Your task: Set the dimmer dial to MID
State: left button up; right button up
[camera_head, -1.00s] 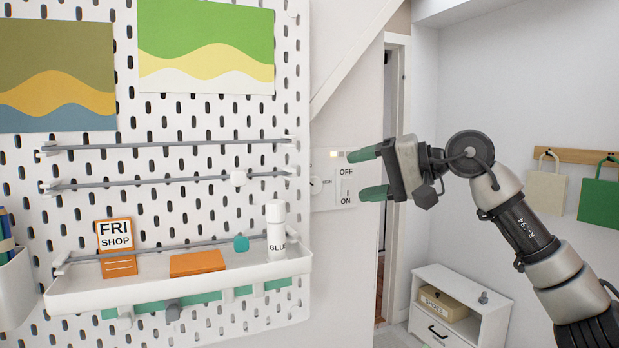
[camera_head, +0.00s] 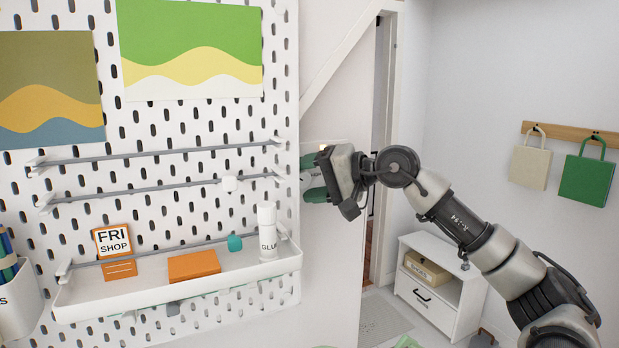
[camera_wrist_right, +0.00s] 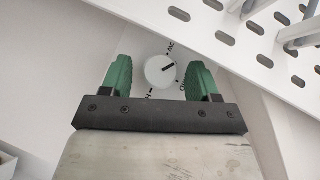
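The dimmer dial (camera_wrist_right: 160,71) is a round white knob with a short dark pointer mark, seen in the right wrist view on a pale panel. My right gripper (camera_head: 306,178) is at the wall panel just right of the pegboard. In the right wrist view its green fingers (camera_wrist_right: 160,66) are open, one on each side of the dial, with visible gaps. The head view mostly hides the dial behind the gripper. My left gripper is out of view.
The pegboard (camera_head: 205,118) with rods and a white shelf tray (camera_head: 180,290) stands close left of my right gripper. The tray holds a glue stick (camera_head: 267,232) and an orange box (camera_head: 194,265). A door frame is behind the gripper.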

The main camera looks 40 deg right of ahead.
jog(key=c, duration=0.8)
jog(key=shift+f+b, duration=0.25)
jog(key=shift+b, duration=0.55)
jog(key=m+t+b, duration=0.1)
jog(key=b, duration=0.1)
jog(key=m+t+y+b, duration=0.1)
jog(key=b, duration=0.2)
jog(key=m+t+y+b, duration=0.1)
jog(key=m+b, duration=0.1)
jog(key=b, duration=0.1)
jog(key=shift+f+t, duration=0.3)
jog(key=shift+f, duration=0.1)
jog(key=shift+m+t+y+b, duration=0.3)
jog(key=shift+m+t+b, duration=0.65)
jog(key=shift+m, duration=0.15)
jog(key=shift+r+m+t+b, duration=0.15)
jog(key=shift+m+t+b, duration=0.5)
jog(key=shift+m, duration=0.45)
jog(key=o, duration=0.9)
